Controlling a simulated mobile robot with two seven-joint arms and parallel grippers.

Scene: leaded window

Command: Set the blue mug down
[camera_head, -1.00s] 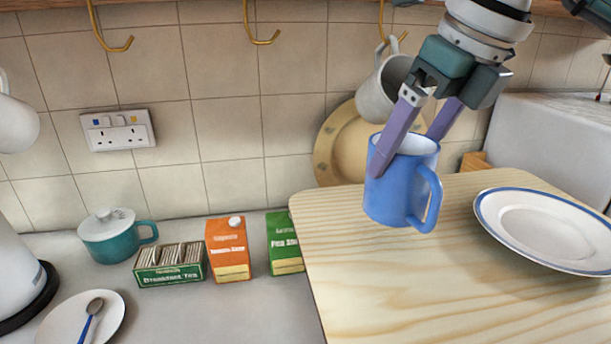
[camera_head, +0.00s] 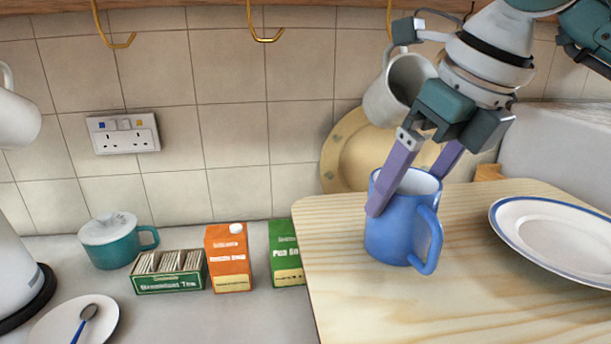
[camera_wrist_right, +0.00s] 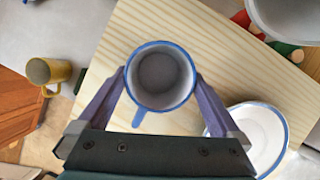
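The blue mug (camera_head: 400,228) is upright at the left part of the pale wooden board (camera_head: 350,300), its handle towards the right front. My right gripper (camera_head: 405,190) comes down from above with its two purple fingers on opposite sides of the mug. In the right wrist view the mug (camera_wrist_right: 160,77) sits between the fingertips, which look in contact with its wall, and it looks empty inside. The mug's base is at or very close to the board; I cannot tell if it touches. My left gripper is not in view.
A blue-rimmed plate (camera_head: 560,240) lies to the mug's right. A grey mug (camera_head: 398,88) hangs behind, near my gripper. Left of the board stand a green carton (camera_head: 284,252), an orange carton (camera_head: 229,258), a tea box (camera_head: 168,272) and a teal pot (camera_head: 112,242). The board's front is clear.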

